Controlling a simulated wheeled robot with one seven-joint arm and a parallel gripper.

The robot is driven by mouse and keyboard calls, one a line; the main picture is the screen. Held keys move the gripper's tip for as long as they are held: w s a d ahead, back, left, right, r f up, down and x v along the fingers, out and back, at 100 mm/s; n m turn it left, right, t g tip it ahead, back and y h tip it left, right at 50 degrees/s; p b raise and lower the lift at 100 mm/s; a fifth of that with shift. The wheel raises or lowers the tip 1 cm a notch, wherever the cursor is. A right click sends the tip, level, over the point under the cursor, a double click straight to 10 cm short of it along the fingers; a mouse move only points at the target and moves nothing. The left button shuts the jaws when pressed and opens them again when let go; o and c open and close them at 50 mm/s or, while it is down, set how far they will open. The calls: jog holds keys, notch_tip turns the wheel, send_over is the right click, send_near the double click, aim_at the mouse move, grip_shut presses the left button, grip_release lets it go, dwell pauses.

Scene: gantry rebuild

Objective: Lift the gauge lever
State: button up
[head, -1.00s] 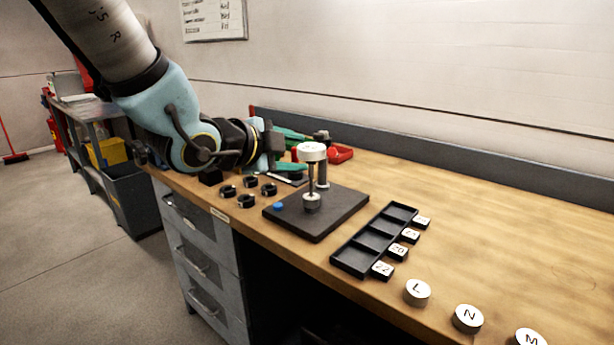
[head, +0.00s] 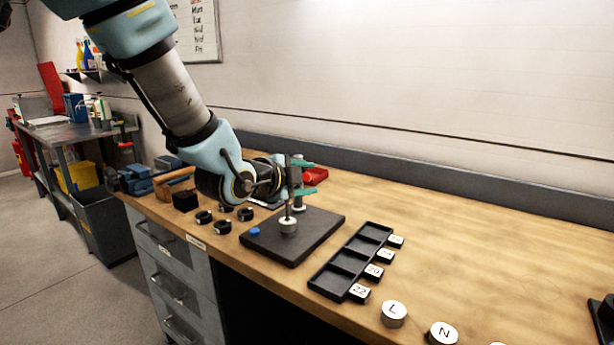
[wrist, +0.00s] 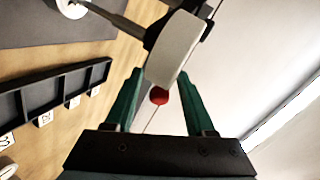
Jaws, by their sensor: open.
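The gauge stands on a dark plate (head: 316,236) on the bench, with a silver round anvil (head: 288,226) under its stem. In the head view my arm hides most of the gauge head. In the wrist view the pale gauge body (wrist: 176,48) is close in front of my gripper, and a red knob (wrist: 159,97), which looks like the lever's end, lies between the fingers. My gripper (wrist: 160,76) is open, with one green finger on each side of the knob and no clear contact. It also shows in the head view (head: 305,175).
A black compartment tray (head: 350,262) with numbered blocks stands right of the plate. Lettered round weights (head: 394,313) lie in front of it. Several black rings (head: 222,227) lie to the left. The right bench is mostly clear.

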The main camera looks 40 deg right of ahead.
grip_shut()
dwell(0.5)
dwell(1.0)
